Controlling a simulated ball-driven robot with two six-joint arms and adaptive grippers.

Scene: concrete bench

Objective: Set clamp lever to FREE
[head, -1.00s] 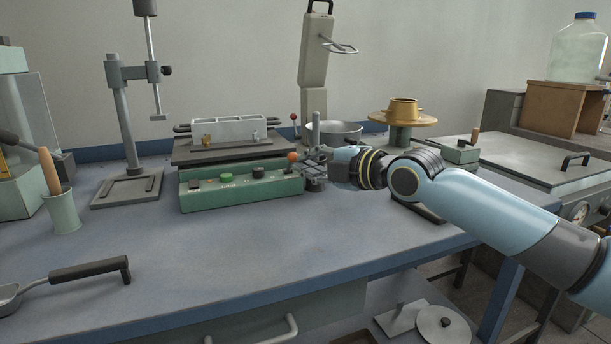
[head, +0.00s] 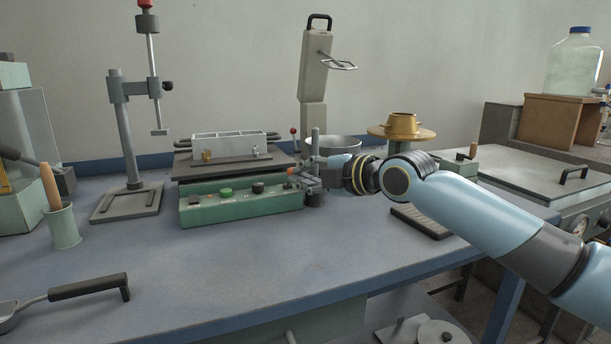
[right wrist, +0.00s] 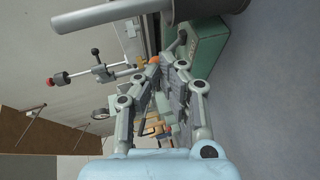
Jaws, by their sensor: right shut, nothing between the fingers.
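A green control box (head: 240,206) sits on the bench with a green button (head: 225,192) and a black knob (head: 258,187) on its sloped face. A small orange ball knob (head: 292,171) shows at its right end, partly covered by my right gripper (head: 301,177); I take it for the end of the clamp lever. In the right wrist view the orange knob (right wrist: 155,60) is at the tips of my right gripper (right wrist: 162,64), whose fingers close together with nothing held. Whether they touch the knob I cannot tell. Lever markings are too small to read. My left gripper is out of view.
A grey upright post (head: 315,143) stands close behind my right gripper. A metal bowl (head: 337,145) and a brass pot (head: 402,124) on a round stand are further back. A stand (head: 128,150) is at left. The bench front (head: 230,270) is mostly clear.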

